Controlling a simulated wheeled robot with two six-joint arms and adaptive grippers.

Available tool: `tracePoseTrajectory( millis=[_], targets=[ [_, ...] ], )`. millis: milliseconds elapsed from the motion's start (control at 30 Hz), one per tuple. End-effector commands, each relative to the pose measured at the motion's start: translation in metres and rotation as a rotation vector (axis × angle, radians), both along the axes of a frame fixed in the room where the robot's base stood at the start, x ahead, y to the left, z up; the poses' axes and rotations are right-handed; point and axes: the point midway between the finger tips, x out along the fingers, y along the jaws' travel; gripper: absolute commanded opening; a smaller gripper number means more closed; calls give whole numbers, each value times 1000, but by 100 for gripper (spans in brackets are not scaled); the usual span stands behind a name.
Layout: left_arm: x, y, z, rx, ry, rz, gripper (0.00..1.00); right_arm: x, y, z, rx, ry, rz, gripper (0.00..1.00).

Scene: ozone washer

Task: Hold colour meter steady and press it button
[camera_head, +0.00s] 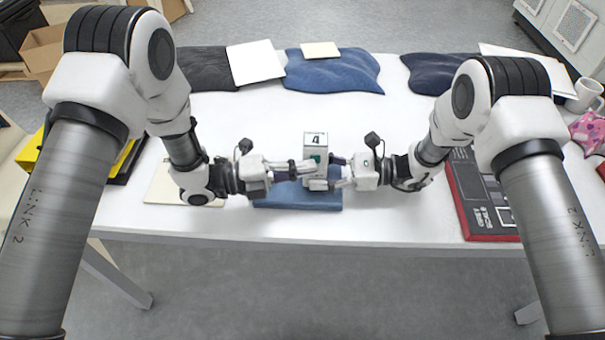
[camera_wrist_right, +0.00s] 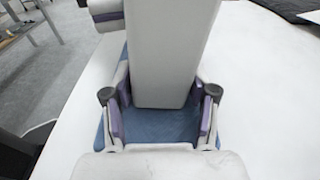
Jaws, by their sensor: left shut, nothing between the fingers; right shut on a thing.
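The colour meter (camera_head: 316,146) is a white upright block with a dark marking on top and a green spot on its front. It stands on a folded blue cloth (camera_head: 300,201) at the table's middle. My right gripper (camera_head: 336,172) is shut on its lower part from the right. In the right wrist view, the meter's pale body (camera_wrist_right: 165,50) fills the middle between the purple-padded fingers (camera_wrist_right: 162,118). My left gripper (camera_head: 308,170) is shut and empty, its fingertips close to the meter's front left. I cannot tell whether they touch the button.
Dark blue cloths (camera_head: 335,70) and a white sheet (camera_head: 254,62) lie along the table's back. A red-edged board (camera_head: 487,205) lies at right, and a white mug (camera_head: 585,95) stands at far right. White tabletop (camera_head: 240,115) is clear behind the meter.

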Motion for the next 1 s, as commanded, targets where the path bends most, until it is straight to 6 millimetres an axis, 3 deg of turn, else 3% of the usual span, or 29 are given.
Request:
tracePoseTrajectory(
  millis=[300, 533, 800, 1000],
  targets=[
    [-3, 1, -1, 2, 0, 8, 0, -3, 1, 0, 2, 2, 9, 38],
    [-43, 0, -1, 3, 6, 3, 0, -2, 1, 0, 1, 2, 7, 34],
    [-55, 69, 0, -2, 1, 11, 0, -1, 0, 0, 2, 0, 5, 34],
    [-62, 94, 0, 0, 1, 4, 0, -1, 0, 0, 2, 0, 4, 34]
  ],
)
